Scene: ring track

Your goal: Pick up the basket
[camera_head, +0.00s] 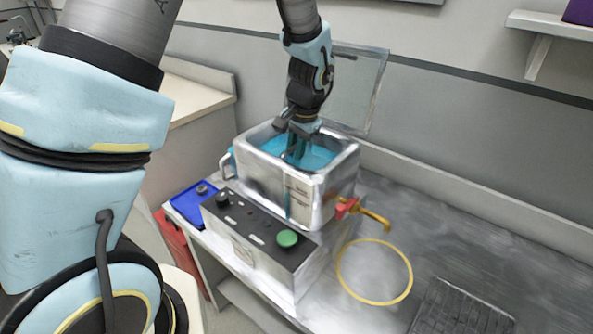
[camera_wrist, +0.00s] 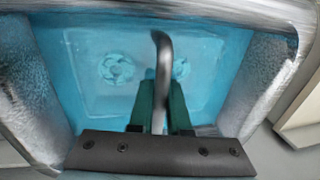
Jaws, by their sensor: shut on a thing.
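A metal tub (camera_head: 325,205) holds blue liquid (camera_head: 322,155) and stands on the steel counter. My gripper (camera_head: 294,152) reaches down into the tub from above. In the wrist view, its green fingers (camera_wrist: 160,90) are shut on a bent metal rod (camera_wrist: 161,50), which looks like the basket's handle. The rod runs down between the fingers. A pale rectangular outline shows in the blue liquid, perhaps the basket (camera_wrist: 90,95), with two round finned pieces (camera_wrist: 116,68) in it. The basket's walls are hard to make out. The lower rod is hidden by the fingers and the gripper's body.
A control box (camera_head: 258,235) with a green button stands in front of the tub. A red-handled valve with a yellow spout (camera_head: 372,218) sticks out at its right. A raised lid (camera_head: 355,85) stands behind. A yellow ring (camera_head: 340,268) and black mat (camera_head: 460,312) lie right.

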